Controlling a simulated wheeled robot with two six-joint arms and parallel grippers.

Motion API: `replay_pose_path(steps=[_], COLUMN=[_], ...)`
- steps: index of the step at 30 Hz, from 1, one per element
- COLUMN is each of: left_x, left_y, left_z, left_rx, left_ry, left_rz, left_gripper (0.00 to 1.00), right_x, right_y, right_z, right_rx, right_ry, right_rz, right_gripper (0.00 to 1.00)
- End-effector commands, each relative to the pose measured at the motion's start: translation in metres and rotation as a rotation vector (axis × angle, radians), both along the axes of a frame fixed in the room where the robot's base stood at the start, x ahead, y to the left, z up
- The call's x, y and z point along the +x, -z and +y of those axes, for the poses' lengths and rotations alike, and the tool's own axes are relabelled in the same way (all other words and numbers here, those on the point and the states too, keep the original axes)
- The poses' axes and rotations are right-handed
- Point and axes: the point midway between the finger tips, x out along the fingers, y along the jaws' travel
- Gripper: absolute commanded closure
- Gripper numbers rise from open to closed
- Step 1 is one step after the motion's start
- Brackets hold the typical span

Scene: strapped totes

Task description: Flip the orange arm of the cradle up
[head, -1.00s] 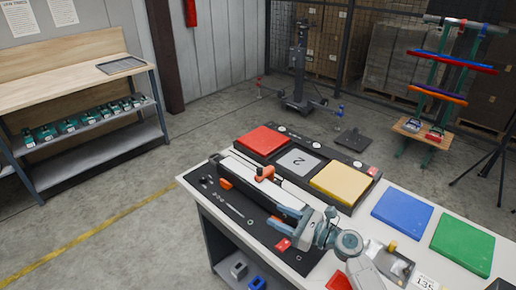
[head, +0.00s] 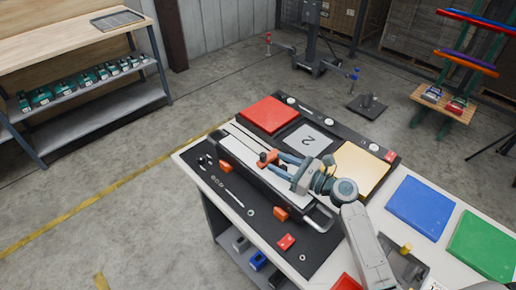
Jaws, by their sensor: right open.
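The cradle (head: 246,167) is a long pale and dark holder lying on a black mat on the workbench. Its orange arm (head: 267,158) shows near the middle of its far side. Orange blocks (head: 281,213) sit along its near side. My right gripper (head: 278,162) is open, with its blue-grey fingertips right at the orange arm. I cannot tell whether they touch it or sit around it. The gripper and wrist hide part of the cradle's far side. My left gripper is not in view.
Red (head: 269,114), grey numbered (head: 306,140) and yellow (head: 358,168) pads lie behind the cradle. Blue (head: 421,207) and green (head: 484,246) pads lie to the right. Small metal parts (head: 234,197) and a red block (head: 286,242) lie on the mat in front.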

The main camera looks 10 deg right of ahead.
Motion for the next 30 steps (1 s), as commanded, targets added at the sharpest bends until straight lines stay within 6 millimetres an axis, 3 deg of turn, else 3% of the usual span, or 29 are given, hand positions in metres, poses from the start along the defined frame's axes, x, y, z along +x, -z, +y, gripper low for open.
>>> replay_pose_path(steps=[5, 12, 25, 30], left_x=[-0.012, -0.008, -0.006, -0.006], left_y=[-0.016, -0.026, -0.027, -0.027], left_z=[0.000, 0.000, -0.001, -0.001], left_rx=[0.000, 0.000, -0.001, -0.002], left_ry=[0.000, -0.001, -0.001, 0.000], left_rz=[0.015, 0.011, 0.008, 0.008], left_gripper=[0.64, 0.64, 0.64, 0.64], right_x=[0.026, 0.051, 0.058, 0.058], right_y=[-0.005, -0.003, -0.001, -0.001], right_z=[0.027, 0.053, 0.061, 0.060], right_rx=[0.004, 0.001, -0.001, -0.001], right_ry=[0.000, 0.000, 0.000, 0.000], right_rz=[0.000, 0.000, -0.001, -0.001], right_gripper=[0.58, 0.58, 0.58, 0.89])
